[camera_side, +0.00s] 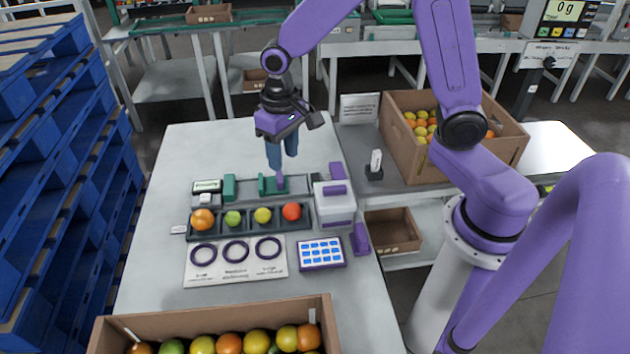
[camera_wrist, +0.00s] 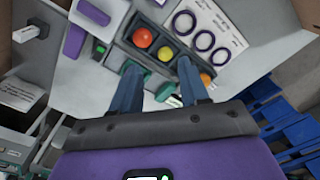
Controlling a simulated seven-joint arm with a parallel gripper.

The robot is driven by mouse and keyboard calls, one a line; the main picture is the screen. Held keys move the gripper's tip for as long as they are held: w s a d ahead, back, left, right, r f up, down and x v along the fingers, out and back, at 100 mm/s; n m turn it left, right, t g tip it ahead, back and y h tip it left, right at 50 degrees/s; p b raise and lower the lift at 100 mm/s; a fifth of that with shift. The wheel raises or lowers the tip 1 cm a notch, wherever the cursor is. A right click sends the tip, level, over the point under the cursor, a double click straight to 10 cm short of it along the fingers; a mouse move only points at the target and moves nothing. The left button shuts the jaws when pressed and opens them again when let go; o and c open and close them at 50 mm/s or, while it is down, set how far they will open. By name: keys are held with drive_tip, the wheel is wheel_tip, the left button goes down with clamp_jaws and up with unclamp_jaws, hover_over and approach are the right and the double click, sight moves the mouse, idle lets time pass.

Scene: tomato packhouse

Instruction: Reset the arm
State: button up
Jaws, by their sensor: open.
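My gripper (camera_side: 282,160) hangs over the white table (camera_side: 180,150), above the back of a row of small instruments. Its two blue fingers are apart with nothing between them. In the wrist view the fingers (camera_wrist: 158,95) point toward the green-jawed device (camera_wrist: 133,70). That device also shows in the side view (camera_side: 272,185), just below the fingertips. I cannot tell whether the fingertips touch it. My purple arm reaches in from the right.
A dark tray (camera_side: 246,230) holds several tomatoes. A card with three rings (camera_side: 235,278), a white-purple box (camera_side: 335,205) and a blue-keyed pad (camera_side: 320,253) lie nearby. Cardboard boxes of fruit stand at front (camera_side: 110,328) and back right (camera_side: 400,145). Blue pallets (camera_side: 60,180) stand left.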

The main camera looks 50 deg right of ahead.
drive_tip(key=s+d+r+n, duration=0.1)
drive_tip(key=s+r+n, duration=0.1)
drive_tip(key=s+n, duration=0.4)
drive_tip(key=s+d+r+n, duration=0.2)
drive_tip(key=s+n, duration=0.4)
drive_tip(key=s, duration=1.1)
drive_tip(key=shift+s+d+r, duration=0.2)
drive_tip(key=shift+d+r, duration=0.05)
drive_tip(key=shift+r, duration=0.6)
drive_tip(key=shift+w, duration=0.15)
drive_tip(key=c, duration=0.7)
drive_tip(key=w+a+m, duration=0.1)
drive_tip(key=w, duration=0.3)
drive_tip(key=w+a+f+m, duration=0.1)
drive_tip(key=w+a, duration=0.1)
drive_tip(key=w, duration=0.1)
drive_tip(key=w+a+f, duration=0.1)
drive_tip(key=w+a, duration=0.1)
drive_tip(key=w, duration=0.2)
drive_tip(key=shift+w+m, duration=0.35)
drive_tip(key=shift+m, duration=0.05)
clamp_jaws()
drive_tip(key=m, duration=0.7)
hover_over(269, 185)
wheel_tip(269, 185, down, 20)
drive_tip(key=shift+r, duration=0.2)
drive_tip(key=shift+f, duration=3.1)
